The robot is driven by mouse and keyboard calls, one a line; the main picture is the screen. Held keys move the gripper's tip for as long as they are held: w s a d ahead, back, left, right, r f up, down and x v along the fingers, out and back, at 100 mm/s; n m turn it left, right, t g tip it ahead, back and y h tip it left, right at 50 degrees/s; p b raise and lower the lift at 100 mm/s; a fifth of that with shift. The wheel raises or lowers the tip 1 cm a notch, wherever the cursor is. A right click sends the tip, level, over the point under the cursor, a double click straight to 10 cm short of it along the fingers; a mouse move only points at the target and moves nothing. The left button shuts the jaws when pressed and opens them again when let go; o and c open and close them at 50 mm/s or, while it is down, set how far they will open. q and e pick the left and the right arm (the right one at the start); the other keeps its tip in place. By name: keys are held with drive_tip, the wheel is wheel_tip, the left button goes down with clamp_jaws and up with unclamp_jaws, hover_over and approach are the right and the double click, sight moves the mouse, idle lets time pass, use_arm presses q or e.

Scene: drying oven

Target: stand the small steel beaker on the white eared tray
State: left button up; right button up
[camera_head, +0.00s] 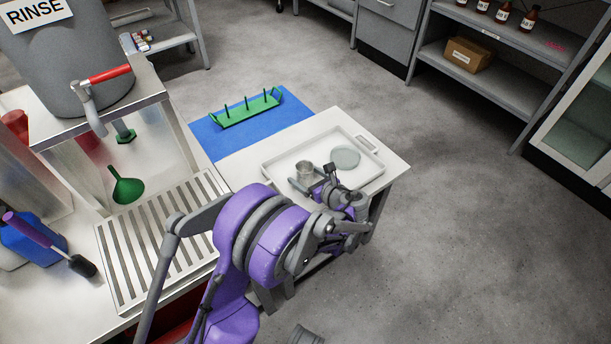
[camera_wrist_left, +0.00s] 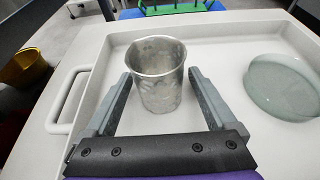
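The small steel beaker (camera_head: 304,171) stands upright on the left part of the white eared tray (camera_head: 280,163). In the left wrist view the beaker (camera_wrist_left: 158,80) is ahead, between the two fingertips, and the tray (camera_wrist_left: 70,85) shows a looped ear on its left side. My left gripper (camera_head: 326,178) is open and low over the tray. In the wrist view the left gripper (camera_wrist_left: 160,76) has a finger on each side of the beaker, with narrow gaps visible.
A pale glass disc (camera_head: 345,157) lies on the tray right of the beaker. A green peg rack (camera_head: 246,112) stands on a blue mat (camera_head: 215,140) behind. A slatted drain board (camera_head: 160,240) and green funnel (camera_head: 127,187) are at left. Open floor lies right of the table.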

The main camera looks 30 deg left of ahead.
use_arm(q)
drive_tip(key=shift+r, duration=0.2)
drive_tip(key=p+v, duration=0.2)
drive_tip(key=v, duration=0.9)
drive_tip(key=shift+s+d+r, duration=0.2)
drive_tip(key=shift+s+d, duration=0.05)
drive_tip(key=s+n+h, duration=0.1)
drive_tip(key=s+n, duration=0.1)
drive_tip(key=s+a+r+n+h, duration=0.1)
drive_tip(key=s+n, duration=0.1)
drive_tip(key=s+a+n+g+h, duration=0.1)
drive_tip(key=s, duration=0.2)
drive_tip(key=shift+r+n+h, duration=0.4)
drive_tip(key=s+d+n+h, duration=0.3)
drive_tip(key=s+n+h, duration=0.1)
drive_tip(key=s+n, duration=0.4)
drive_tip(key=s+d+n+h, duration=0.4)
drive_tip(key=s+n, duration=0.4)
drive_tip(key=s, duration=0.2)
drive_tip(key=shift+s+r+n+h, duration=0.15)
drive_tip(key=shift+n+h, duration=0.15)
drive_tip(key=shift+h, duration=0.1)
